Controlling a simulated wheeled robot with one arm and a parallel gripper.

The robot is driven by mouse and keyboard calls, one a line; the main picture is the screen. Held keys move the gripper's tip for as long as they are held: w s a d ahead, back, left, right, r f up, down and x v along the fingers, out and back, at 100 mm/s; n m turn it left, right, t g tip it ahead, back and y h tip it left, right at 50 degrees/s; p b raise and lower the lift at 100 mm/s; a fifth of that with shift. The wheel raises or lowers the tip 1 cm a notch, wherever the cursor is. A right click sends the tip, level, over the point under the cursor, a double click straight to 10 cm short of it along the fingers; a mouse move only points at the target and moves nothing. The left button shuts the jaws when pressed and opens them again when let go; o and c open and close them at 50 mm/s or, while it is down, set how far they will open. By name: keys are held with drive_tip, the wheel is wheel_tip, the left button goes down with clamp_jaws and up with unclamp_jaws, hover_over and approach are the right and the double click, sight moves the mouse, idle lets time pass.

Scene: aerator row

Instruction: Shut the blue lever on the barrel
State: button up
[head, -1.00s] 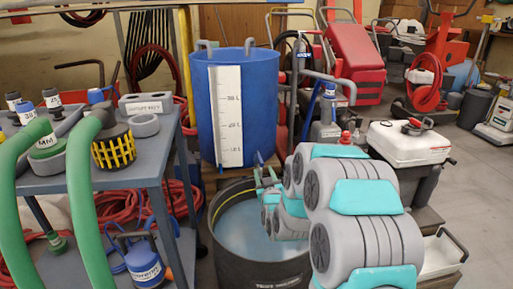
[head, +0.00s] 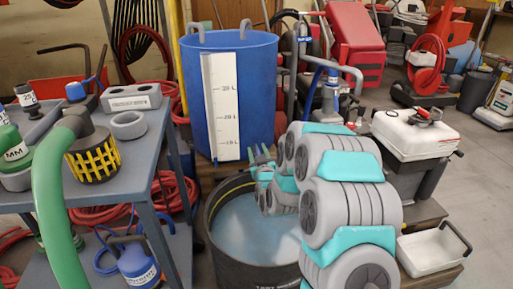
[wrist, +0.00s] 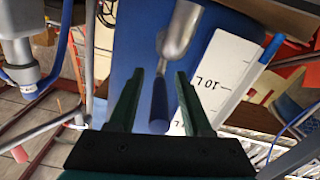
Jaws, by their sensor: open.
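The blue barrel (head: 263,95) stands upright behind the dark tub, with a white litre scale on its front. In the wrist view the barrel (wrist: 215,28) fills the middle. A grey metal fitting (wrist: 181,32) shows in front of it, and a blue lever (wrist: 160,104) lies below the fitting in the picture, in line with the gap between my fingers. My gripper (wrist: 160,74) is open, with one green finger either side of the lever; I cannot tell whether they touch it. In the head view my gripper (head: 260,153) is small, near the barrel's lower front.
A second blue piece (wrist: 272,48) sits beside the scale. A dark tub (head: 228,258) of cloudy water stands below my arm. A grey table (head: 140,165) with hoses is at left. A white box (head: 414,131) stands at right. Open floor lies at far right.

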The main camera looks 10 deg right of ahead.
clamp_jaws()
idle(0.3)
idle(1.1)
